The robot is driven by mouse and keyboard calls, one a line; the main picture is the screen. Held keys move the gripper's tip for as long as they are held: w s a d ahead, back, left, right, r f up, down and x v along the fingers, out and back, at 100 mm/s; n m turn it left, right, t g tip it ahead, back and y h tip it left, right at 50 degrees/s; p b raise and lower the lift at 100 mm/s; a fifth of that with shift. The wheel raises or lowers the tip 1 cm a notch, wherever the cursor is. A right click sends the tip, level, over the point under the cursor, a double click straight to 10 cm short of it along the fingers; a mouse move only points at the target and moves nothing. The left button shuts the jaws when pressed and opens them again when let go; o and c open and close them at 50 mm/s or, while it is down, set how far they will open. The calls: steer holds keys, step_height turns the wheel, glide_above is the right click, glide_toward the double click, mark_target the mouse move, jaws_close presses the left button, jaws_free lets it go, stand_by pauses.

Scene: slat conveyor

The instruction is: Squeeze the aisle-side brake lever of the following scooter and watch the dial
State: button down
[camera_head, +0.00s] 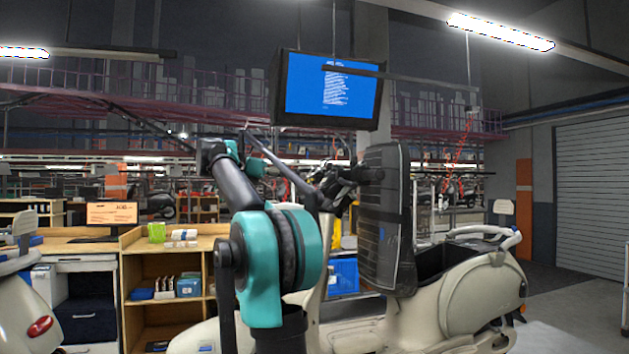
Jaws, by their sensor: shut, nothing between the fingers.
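A cream scooter (465,300) stands across the centre and right, its black seat (385,220) tipped upright and its storage well open. Its rear is to the right; its front is largely hidden behind my arm. My gripper (348,186) is dark and small in the picture, just left of the raised seat, shut and empty. I cannot tell whether it touches anything. I cannot make out the brake lever or the dial among the dark shapes around my gripper.
Part of another cream scooter (25,320) with a red tail light shows at the left edge. A wooden shelf unit (135,290) with small boxes stands behind my arm. A blue screen (328,90) hangs above. Open floor lies at the right before a roller shutter (592,195).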

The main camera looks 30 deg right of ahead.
mark_target(347, 183)
steer(key=x, duration=1.3)
steer(key=shift+d, duration=0.1)
steer(key=shift+s+d+n+t, duration=0.3)
steer(key=shift+s+n+t, duration=0.1)
steer(key=shift+t, duration=0.1)
steer(key=shift+s+d+t, duration=0.2)
steer(key=shift+s+d, duration=0.2)
steer(key=shift+d, duration=0.35)
steer(key=shift+s+d+t, duration=0.2)
steer(key=shift+s+d, duration=0.2)
steer(key=shift+d, duration=0.35)
